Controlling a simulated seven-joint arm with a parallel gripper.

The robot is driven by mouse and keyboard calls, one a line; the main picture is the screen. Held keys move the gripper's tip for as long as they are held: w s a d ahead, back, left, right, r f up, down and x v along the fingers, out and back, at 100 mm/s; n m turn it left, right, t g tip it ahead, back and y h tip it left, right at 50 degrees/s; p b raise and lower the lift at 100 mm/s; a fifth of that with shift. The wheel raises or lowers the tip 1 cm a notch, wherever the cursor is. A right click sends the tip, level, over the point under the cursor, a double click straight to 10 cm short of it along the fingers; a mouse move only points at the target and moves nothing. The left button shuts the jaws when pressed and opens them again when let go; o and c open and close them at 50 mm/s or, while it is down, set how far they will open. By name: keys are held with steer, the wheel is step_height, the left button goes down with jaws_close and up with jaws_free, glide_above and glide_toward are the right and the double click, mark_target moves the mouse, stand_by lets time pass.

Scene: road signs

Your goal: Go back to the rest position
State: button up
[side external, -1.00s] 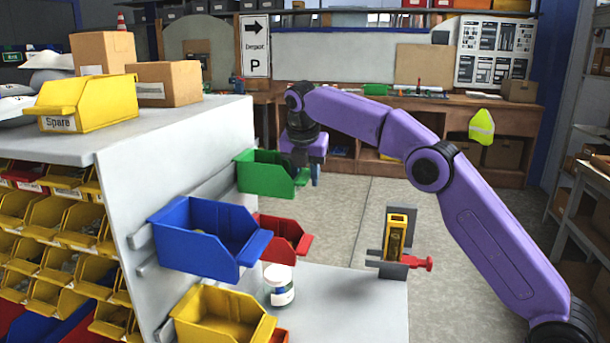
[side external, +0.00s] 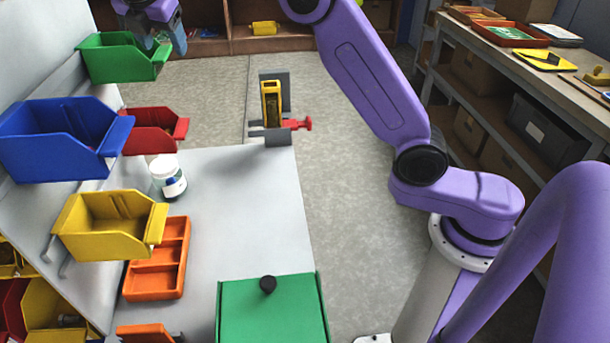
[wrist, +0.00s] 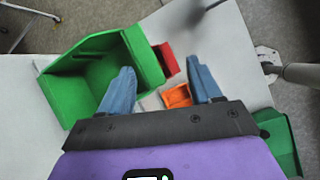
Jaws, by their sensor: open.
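My purple arm ends in my gripper (side external: 150,42), which is at the top left of the side view, cut by the frame's upper edge. It is next to the green bin (side external: 115,58) and partly overlaps it in the picture. In the wrist view my gripper (wrist: 163,85) has its two blue fingers spread apart with nothing held between them. The green bin (wrist: 80,95) lies to the left of the fingers there and looks empty where its inside shows.
A blue bin (side external: 55,140), a red bin (side external: 150,140) and a yellow bin (side external: 105,225) hang on the grey panel. A white jar (side external: 168,178), an orange tray (side external: 160,262) and a green box (side external: 270,315) are on the table. A yellow device (side external: 271,105) stands at its far edge.

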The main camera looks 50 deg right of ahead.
steer(key=s+f+m+g+y, duration=0.15)
steer(key=s+f, duration=0.25)
steer(key=s, duration=0.6)
steer(key=s+f+m+y, duration=0.2)
steer(key=s+f+m, duration=0.1)
steer(key=s, duration=0.8)
steer(key=s+d+f+m+g, duration=0.1)
steer(key=s+d+f+m, duration=0.1)
steer(key=s, duration=0.5)
steer(key=s+d+f+m, duration=0.2)
steer(key=s+d+f, duration=0.2)
steer(key=s, duration=0.4)
steer(key=s+d+f+m+g+y, duration=0.1)
steer(key=s+d+f, duration=0.3)
steer(key=s, duration=0.4)
steer(key=shift+d+m+g, duration=0.35)
steer(key=shift+d+m, duration=0.1)
steer(key=shift+m, duration=0.1)
